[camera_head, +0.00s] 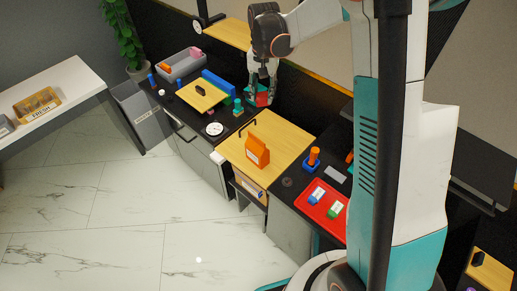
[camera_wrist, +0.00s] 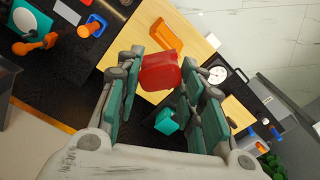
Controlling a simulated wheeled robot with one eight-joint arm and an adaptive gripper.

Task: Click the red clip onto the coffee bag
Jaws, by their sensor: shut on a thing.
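The red clip (camera_wrist: 160,71) is a red, rounded block between my fingertips in the wrist view. My gripper (camera_wrist: 157,78) is shut on it. In the head view my gripper (camera_head: 262,88) points down over the dark counter, with the red clip (camera_head: 262,99) at its fingertips. The orange coffee bag (camera_head: 257,152), with a small label, stands upright on the light wooden surface, nearer to me and apart from the clip. The wrist view shows the bag (camera_wrist: 167,38) beyond the clip. The fingers hide the clip's sides.
A teal piece (camera_head: 238,106) stands close to my gripper; a white dial (camera_head: 214,129) is nearer the counter edge. A red tray (camera_head: 321,205) and an orange-and-blue item (camera_head: 313,159) are to the right. A grey bin (camera_head: 182,67) is at the back left. The wooden surface (camera_head: 285,135) has free room around the bag.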

